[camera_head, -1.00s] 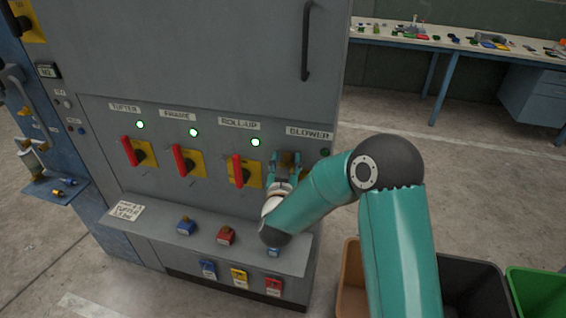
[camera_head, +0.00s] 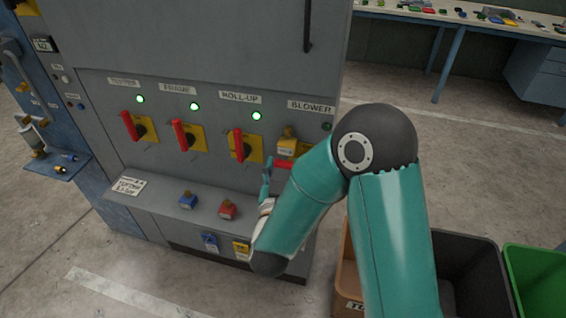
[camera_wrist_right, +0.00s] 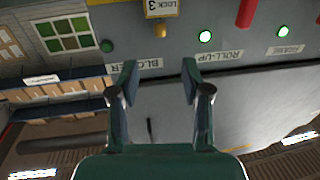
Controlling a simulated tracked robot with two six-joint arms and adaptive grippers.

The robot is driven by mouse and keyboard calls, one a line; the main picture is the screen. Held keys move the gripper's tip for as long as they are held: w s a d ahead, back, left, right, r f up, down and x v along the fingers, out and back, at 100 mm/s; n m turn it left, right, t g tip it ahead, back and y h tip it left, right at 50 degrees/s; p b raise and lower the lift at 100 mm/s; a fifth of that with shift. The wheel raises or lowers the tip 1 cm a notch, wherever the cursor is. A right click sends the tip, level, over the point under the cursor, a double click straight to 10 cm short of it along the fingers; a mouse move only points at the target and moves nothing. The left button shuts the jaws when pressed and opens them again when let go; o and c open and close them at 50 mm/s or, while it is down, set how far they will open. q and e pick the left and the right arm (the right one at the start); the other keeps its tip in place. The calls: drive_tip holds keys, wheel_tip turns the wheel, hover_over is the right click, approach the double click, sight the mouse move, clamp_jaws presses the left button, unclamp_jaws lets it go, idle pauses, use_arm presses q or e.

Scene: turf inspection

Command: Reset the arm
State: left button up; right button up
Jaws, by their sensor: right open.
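My right arm reaches in front of a grey control cabinet (camera_head: 215,60). Its gripper (camera_head: 272,172) is just below and left of the BLOWER switch and partly hidden by my forearm. In the wrist view the right gripper (camera_wrist_right: 158,72) is open, with nothing between its fingers. A yellow lock (camera_head: 287,145) is at the BLOWER switch, above a red handle (camera_head: 283,164) lying sideways; the lock shows as a "LOCK 3" tag in the wrist view (camera_wrist_right: 161,8), apart from the fingers. My left gripper is not in view.
Upright red handles mark the TUFTER (camera_head: 128,126), second (camera_head: 180,135) and ROLL-UP (camera_head: 239,145) switches, with lit green lamps. Bins (camera_head: 470,250) stand right.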

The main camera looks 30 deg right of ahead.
idle(0.3)
wheel_tip(320, 180, down, 10)
drive_tip(key=d+n+g+y, duration=0.1)
drive_tip(key=d+g, duration=0.1)
drive_tip(key=s+a+f+n+g+y, duration=0.15)
drive_tip(key=a+f+y, duration=0.25)
drive_tip(key=f, duration=0.4)
drive_tip(key=s+a+f+n+g+y, duration=0.1)
drive_tip(key=s+a+f+g+y, duration=0.2)
drive_tip(key=f, duration=0.5)
drive_tip(key=s+a+f+n+g+y, duration=0.1)
drive_tip(key=s+a+f+g+y, duration=0.2)
drive_tip(key=s+a, duration=0.3)
drive_tip(key=s+a+f+n+g+y, duration=0.1)
drive_tip(key=s+a+f+g+y, duration=0.2)
drive_tip(key=s+a, duration=0.3)
drive_tip(key=s+f+y, duration=0.1)
drive_tip(key=s, duration=0.1)
drive_tip(key=shift+s+a+f+g+y, duration=0.2)
drive_tip(key=shift+s+a+g+y, duration=0.1)
drive_tip(key=shift+s+a+g, duration=0.05)
